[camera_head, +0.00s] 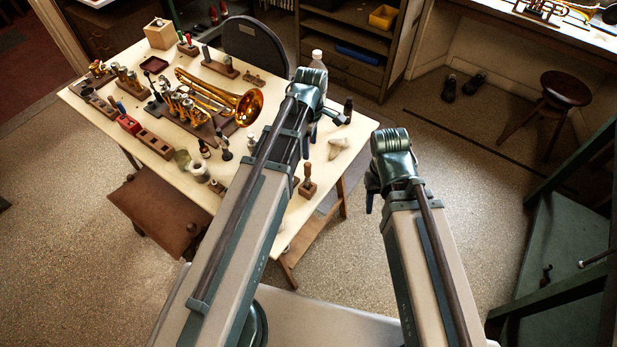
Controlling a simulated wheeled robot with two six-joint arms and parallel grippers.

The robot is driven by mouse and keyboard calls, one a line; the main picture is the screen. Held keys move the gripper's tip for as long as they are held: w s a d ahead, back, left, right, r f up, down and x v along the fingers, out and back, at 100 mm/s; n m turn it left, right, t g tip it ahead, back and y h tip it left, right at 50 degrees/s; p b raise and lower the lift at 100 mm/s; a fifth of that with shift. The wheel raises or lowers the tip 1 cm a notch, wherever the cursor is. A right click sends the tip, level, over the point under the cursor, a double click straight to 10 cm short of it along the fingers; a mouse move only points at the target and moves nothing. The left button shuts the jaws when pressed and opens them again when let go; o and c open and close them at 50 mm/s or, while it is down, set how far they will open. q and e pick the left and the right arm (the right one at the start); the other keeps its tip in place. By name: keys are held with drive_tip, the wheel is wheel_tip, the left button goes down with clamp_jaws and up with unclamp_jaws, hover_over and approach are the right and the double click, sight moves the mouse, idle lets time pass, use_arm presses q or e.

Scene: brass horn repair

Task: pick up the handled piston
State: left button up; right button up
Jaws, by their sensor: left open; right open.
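A small piece with an upright wooden handle (307,171) stands in a small wooden block near the table's front right corner. It may be the handled piston, but it is too small to tell. My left gripper (320,127) is open and empty over the right part of the table, beyond the handled piece in the picture and apart from it. My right gripper (371,196) is open off the table's right edge, over the floor; its wrist hides most of it.
A brass horn (243,106) lies on the workbench (285,212) among wooden blocks with valves and tools. A clear bottle (317,60), a dark bottle (347,110) and a pale crumpled cloth (338,147) are near my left gripper. A brown stool (160,210) stands at the front left.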

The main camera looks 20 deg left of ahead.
sight(308, 171)
use_arm(q)
wheel_tip(308, 171, down, 8)
drive_tip(key=b, duration=0.7)
drive_tip(key=shift+r, duration=0.1)
drive_tip(key=f+b, duration=0.5)
drive_tip(key=shift+s+a+f, duration=0.1)
drive_tip(key=shift+s+a, duration=0.15)
clamp_jaws()
